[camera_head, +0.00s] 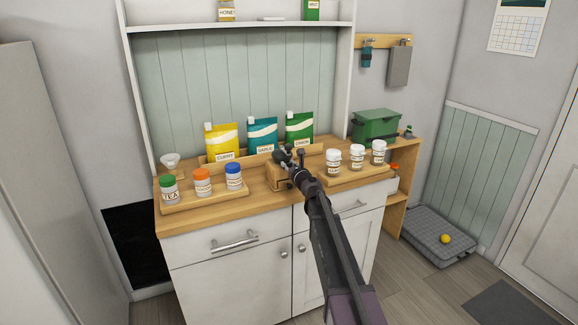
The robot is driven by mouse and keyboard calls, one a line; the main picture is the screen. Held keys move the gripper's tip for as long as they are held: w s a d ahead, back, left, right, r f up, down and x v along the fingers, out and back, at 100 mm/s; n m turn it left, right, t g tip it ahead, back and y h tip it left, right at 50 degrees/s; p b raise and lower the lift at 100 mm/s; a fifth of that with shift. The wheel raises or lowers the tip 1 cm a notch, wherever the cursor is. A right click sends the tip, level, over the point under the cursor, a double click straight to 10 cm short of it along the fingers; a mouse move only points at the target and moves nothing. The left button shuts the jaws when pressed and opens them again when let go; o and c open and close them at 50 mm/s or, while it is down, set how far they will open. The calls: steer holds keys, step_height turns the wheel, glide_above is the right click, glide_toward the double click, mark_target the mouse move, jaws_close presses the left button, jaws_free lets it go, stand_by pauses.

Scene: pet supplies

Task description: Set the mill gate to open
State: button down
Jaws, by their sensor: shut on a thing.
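A small wooden mill (282,183) stands at the middle of the wooden counter, mostly hidden behind my arm. My gripper (285,155) is at the top of the mill and looks shut on a small part there. The gripped part is too small and covered to make out, and I cannot tell the gate's position. A dark upright piece (302,156) shows just right of the gripper.
Left on the counter (190,225), a wooden tray (208,206) holds three jars. Right, another tray (352,181) holds three white jars. Yellow, teal and green pouches (262,137) stand behind. A green box (375,126) is at the back right.

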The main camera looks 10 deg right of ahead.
steer(key=shift+v, duration=1.5)
steer(key=shift+c, duration=1.8)
jaws_free()
glide_toward(289, 165)
steer(key=v, duration=0.4)
steer(key=shift+s+d, duration=0.15)
steer(key=shift+s, duration=0.1)
